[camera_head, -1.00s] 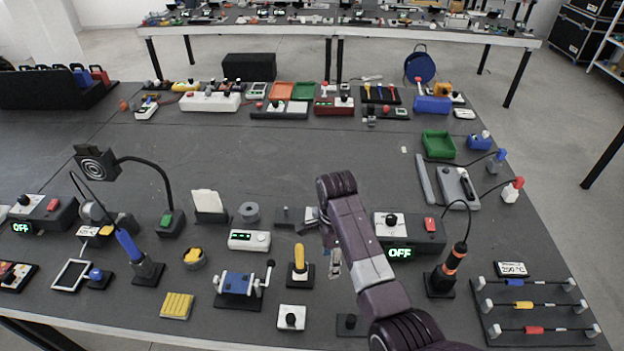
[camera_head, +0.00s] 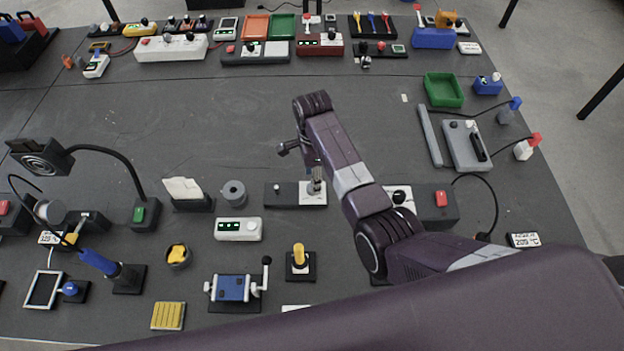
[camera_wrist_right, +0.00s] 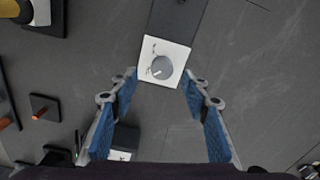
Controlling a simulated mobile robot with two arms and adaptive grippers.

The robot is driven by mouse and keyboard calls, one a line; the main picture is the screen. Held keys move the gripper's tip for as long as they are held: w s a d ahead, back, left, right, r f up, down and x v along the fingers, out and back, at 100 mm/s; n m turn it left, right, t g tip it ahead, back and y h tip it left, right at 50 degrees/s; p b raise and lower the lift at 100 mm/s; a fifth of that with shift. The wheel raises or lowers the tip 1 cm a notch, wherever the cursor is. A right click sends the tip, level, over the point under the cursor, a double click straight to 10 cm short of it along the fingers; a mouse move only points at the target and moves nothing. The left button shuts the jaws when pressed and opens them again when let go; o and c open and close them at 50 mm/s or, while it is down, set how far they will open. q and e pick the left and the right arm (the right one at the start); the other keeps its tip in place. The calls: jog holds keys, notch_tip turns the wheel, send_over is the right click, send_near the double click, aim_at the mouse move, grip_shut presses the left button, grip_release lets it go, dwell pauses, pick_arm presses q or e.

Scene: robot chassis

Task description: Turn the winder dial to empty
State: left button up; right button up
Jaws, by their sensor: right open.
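A grey round dial (camera_wrist_right: 162,67) sits on a square white plate (camera_wrist_right: 178,51) at one end of a dark box, in the right wrist view. A light pointer mark shows on the dial; the plate's lettering is too small to read. In the head view the dark box (camera_head: 282,195) lies at mid-table, its white plate (camera_head: 313,199) at the right end, with the dial largely hidden by my gripper. My right gripper (camera_wrist_right: 158,80) is open and empty, its blue-padded fingers just short of the dial, one to each side. My left gripper is out of view.
A dark box with a black knob and red button (camera_head: 441,198) stands right of the dial box. A grey roll (camera_head: 233,193) and a white device with a green display (camera_head: 238,229) stand left. A yellow-handled joystick (camera_head: 299,257) stands in front. Bare table lies behind.

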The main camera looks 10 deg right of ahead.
jog(key=f, duration=0.3)
jog(key=shift+w+f, duration=0.15)
jog(key=shift+w, duration=0.05)
jog(key=shift+f, duration=0.25)
jog(key=c, duration=1.2)
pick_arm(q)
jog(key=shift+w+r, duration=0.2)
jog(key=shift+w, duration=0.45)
pick_arm(e)
jog(key=shift+o, duration=0.2)
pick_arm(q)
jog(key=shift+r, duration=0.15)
pick_arm(e)
jog(key=shift+n, duration=0.3)
